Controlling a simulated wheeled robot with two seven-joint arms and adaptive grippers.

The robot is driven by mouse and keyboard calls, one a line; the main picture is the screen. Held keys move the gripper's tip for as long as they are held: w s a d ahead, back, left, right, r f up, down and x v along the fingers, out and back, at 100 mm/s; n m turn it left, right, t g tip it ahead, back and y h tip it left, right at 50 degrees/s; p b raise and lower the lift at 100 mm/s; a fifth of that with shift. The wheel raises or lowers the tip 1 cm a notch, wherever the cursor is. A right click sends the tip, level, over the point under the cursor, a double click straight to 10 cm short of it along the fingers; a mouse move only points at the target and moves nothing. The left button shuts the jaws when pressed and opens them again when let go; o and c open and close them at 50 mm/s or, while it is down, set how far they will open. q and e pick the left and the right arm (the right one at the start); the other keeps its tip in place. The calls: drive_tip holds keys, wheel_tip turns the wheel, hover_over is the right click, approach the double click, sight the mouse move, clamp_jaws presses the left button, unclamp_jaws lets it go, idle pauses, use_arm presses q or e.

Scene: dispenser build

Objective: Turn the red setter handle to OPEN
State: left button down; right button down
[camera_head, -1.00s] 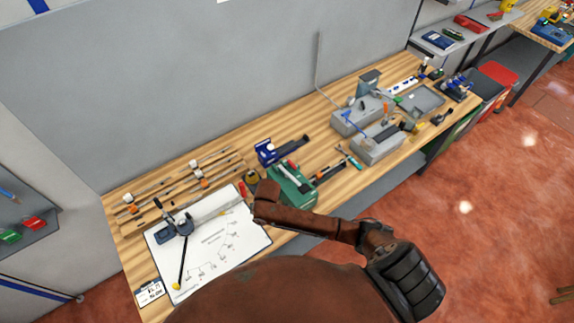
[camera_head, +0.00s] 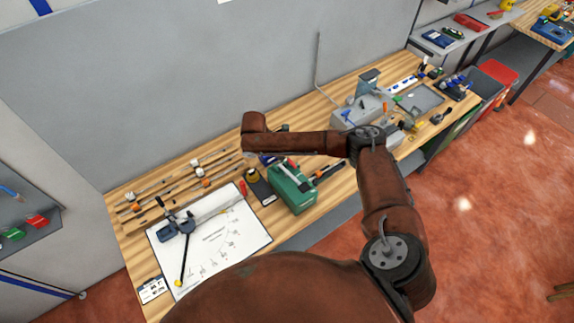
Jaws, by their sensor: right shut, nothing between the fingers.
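A green box-shaped device (camera_head: 292,192) stands on the wooden bench. A small red part (camera_head: 293,164) shows at its top edge, partly behind my right arm. I cannot tell whether this is the setter handle, and no OPEN mark can be read. My brown right arm reaches up from the bottom and bends left over the bench. Its end, with my right gripper (camera_head: 253,138), is left of and above the green device in the picture, apart from the red part. The gripper is shut and empty; its fingers are not clear. My left gripper is not in view.
A white drawing sheet (camera_head: 232,240) with a dark tool lies at the bench's left end. Thin rods (camera_head: 165,195) lie behind it. Grey boxes and a grey tray (camera_head: 420,99) crowd the right half. A grey wall panel (camera_head: 200,80) stands behind the bench.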

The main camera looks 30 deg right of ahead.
sight(292, 164)
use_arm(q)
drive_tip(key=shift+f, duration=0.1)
use_arm(e)
drive_tip(key=shift+f, duration=0.1)
